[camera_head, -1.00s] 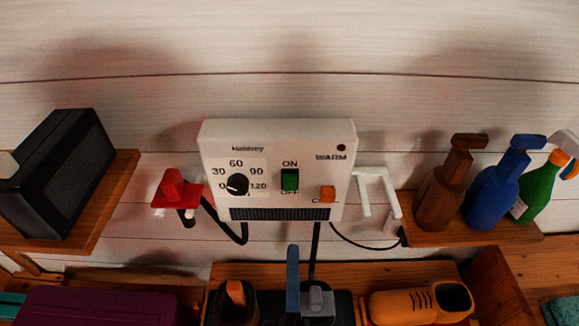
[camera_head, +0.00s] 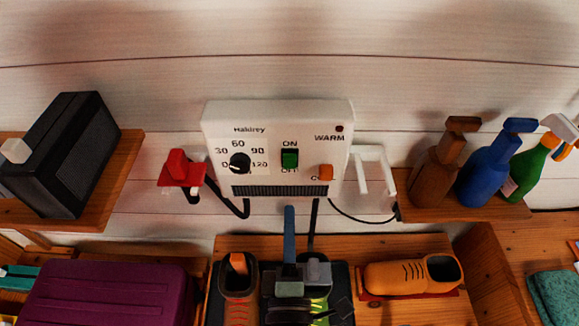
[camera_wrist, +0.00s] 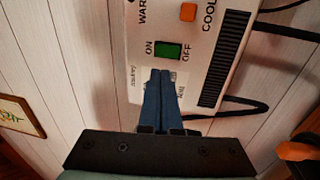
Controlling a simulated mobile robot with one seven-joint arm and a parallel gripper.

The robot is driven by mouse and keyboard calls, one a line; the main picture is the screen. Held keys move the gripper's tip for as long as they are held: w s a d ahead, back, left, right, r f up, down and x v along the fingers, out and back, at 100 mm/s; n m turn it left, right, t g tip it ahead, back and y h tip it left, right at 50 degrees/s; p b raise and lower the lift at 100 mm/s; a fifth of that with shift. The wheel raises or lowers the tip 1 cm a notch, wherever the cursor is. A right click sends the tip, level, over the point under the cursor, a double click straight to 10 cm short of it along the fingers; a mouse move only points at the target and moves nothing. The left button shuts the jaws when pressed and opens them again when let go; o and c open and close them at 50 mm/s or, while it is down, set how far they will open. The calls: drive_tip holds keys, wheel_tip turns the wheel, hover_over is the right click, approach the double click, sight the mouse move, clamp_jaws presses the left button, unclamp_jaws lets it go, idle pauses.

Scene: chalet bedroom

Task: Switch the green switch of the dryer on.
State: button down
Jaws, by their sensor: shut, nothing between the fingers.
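The dryer (camera_head: 218,115) is a white box on the wall with a black dial, an orange switch and a green switch (camera_head: 289,159) between ON and OFF labels. The green switch shows its black part toward ON and green toward OFF; I cannot tell its setting for sure. In the wrist view the green switch (camera_wrist: 168,51) lies just beyond the fingertips. My gripper (camera_wrist: 161,73) has its blue fingers together and empty, pointing at the panel. In the head view my gripper (camera_head: 289,208) is below the dryer's lower edge. Contact with the panel cannot be told.
A red holder (camera_head: 179,168) is left of the dryer and a white bracket (camera_head: 375,168) right. A black speaker-like box (camera_head: 60,155) stands on the left shelf, spray bottles (camera_head: 490,170) on the right one. Shoes (camera_head: 405,273) and a purple case (camera_head: 105,292) lie below.

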sight(289, 159)
drive_tip(key=w, duration=0.3)
drive_tip(key=w+r+p, duration=0.1)
drive_tip(key=w, duration=0.2)
drive_tip(key=w+p, duration=0.1)
drive_tip(key=w, duration=0.2)
drive_tip(key=shift+w+r, duration=0.2)
drive_tip(key=shift+w, duration=0.1)
